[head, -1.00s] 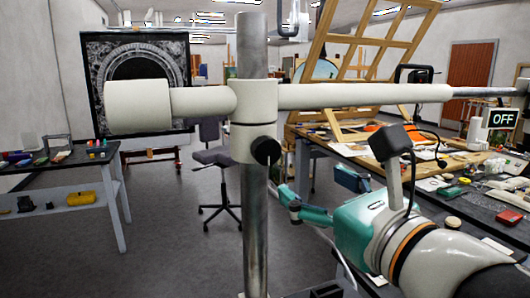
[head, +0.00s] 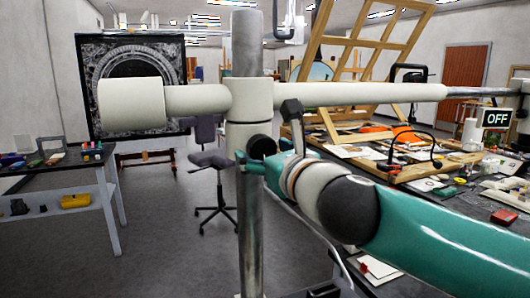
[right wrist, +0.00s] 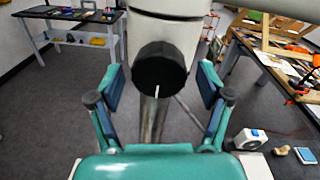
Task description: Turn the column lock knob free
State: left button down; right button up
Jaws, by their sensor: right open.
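The column lock knob (head: 261,146) is a black round knob on the white collar (head: 243,133) of the upright metal column (head: 252,240). In the right wrist view the knob (right wrist: 160,70) faces the camera, with a white line on its face pointing down. My right gripper (right wrist: 162,95) is open, with one finger on each side of the knob and gaps between. In the head view my right gripper (head: 250,160) is just below and in front of the knob, partly covering it. My left gripper does not show.
A white horizontal arm (head: 350,94) crosses above the collar. A workbench (head: 425,183) with tools and wooden frames stands to the right. A side table (head: 60,163) is at the left and an office chair (head: 212,165) is behind the column. Floor between them is clear.

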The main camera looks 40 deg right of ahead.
jog(key=shift+w, duration=0.35)
jog(key=c, duration=1.2)
jog(key=shift+o, duration=0.2)
jog(key=shift+d, duration=0.1)
